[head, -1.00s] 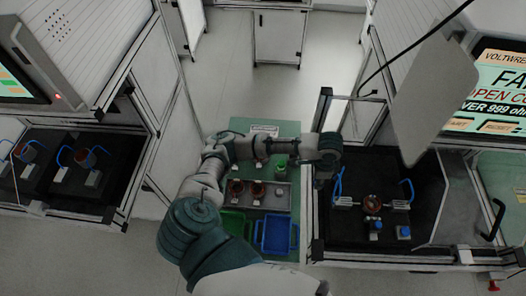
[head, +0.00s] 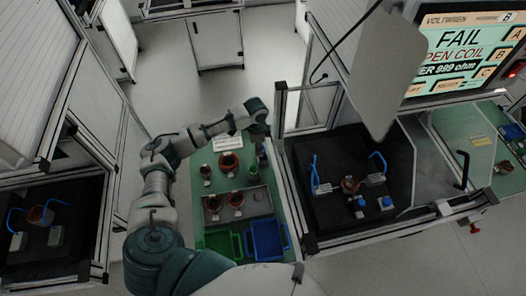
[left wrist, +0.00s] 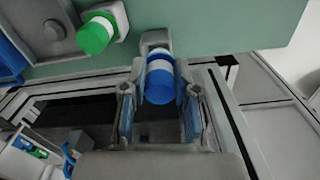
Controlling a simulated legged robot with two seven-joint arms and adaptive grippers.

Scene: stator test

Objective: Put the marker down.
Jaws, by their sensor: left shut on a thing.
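The marker with a blue cap (left wrist: 160,86) is between the two fingers of my left gripper (left wrist: 159,105) in the left wrist view. The fingers are shut on it. Its white band and far end are at a grey holder (left wrist: 155,42) at the green table's edge; I cannot tell whether it is fully seated. In the head view my left gripper (head: 261,141) is over the right edge of the green table (head: 228,184), and the marker is hard to make out. A green-capped marker (left wrist: 96,36) stands in a similar holder beside it. My right gripper is not in view.
The green table also bears a grey tray (head: 257,205) with copper-coloured parts, a green bin (head: 222,243) and a blue bin (head: 268,240). The framed test station (head: 330,215) stands close on the right. Its screen (head: 462,50) reads FAIL, open coil.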

